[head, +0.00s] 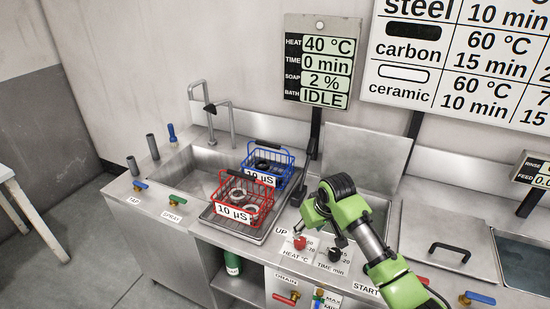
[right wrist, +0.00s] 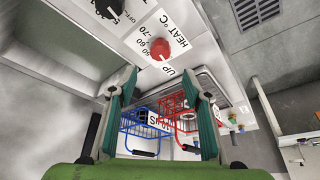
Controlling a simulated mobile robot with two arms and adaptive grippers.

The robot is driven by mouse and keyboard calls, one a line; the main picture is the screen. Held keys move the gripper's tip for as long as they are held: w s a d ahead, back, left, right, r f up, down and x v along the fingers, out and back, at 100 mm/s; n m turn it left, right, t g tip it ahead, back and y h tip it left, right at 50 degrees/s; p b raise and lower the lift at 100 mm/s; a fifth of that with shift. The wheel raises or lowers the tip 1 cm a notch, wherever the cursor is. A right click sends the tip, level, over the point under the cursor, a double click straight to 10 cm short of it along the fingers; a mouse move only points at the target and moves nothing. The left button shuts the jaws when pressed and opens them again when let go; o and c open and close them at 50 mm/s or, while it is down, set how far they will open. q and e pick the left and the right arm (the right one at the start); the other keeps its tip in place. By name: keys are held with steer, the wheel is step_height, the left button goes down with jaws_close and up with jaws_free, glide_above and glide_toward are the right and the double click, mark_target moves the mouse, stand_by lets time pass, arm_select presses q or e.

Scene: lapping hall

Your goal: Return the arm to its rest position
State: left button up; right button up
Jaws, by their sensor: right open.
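My right gripper (head: 311,218) is above the counter by the red heat knob (head: 299,243), its arm coming in from the lower right. In the right wrist view the gripper (right wrist: 163,92) is open, with nothing between its two fingers. Beyond the fingers, that view shows the blue basket (right wrist: 140,128) and the red basket (right wrist: 185,118). The left gripper is in neither view.
The red basket (head: 241,205) and blue basket (head: 267,165), both holding dark or ring-shaped parts, stand on a metal tray (head: 262,236) by the sink (head: 185,170). A display (head: 318,68) reads IDLE. A lid with a black handle (head: 450,250) lies right of my arm.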

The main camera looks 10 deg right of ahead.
steer(key=s+a+f, duration=0.3)
steer(key=s+f, duration=0.3)
steer(key=s, duration=0.4)
steer(key=s+d+r, duration=0.1)
steer(key=s, duration=1.3)
steer(key=s+d+r, duration=0.1)
steer(key=s+d, duration=0.1)
steer(key=s, duration=1.1)
step_height(320, 180, down, 30)
steer(key=s+g+b, duration=0.2)
steer(key=b, duration=0.1)
steer(key=s+d+f+g+h+b, duration=0.1)
steer(key=s+d+f+b, duration=0.1)
steer(key=s+f, duration=1.4)
step_height(320, 180, down, 2)
steer(key=shift+s+d+f, duration=0.1)
steer(key=shift+s+d, duration=0.2)
steer(key=shift+s, duration=0.1)
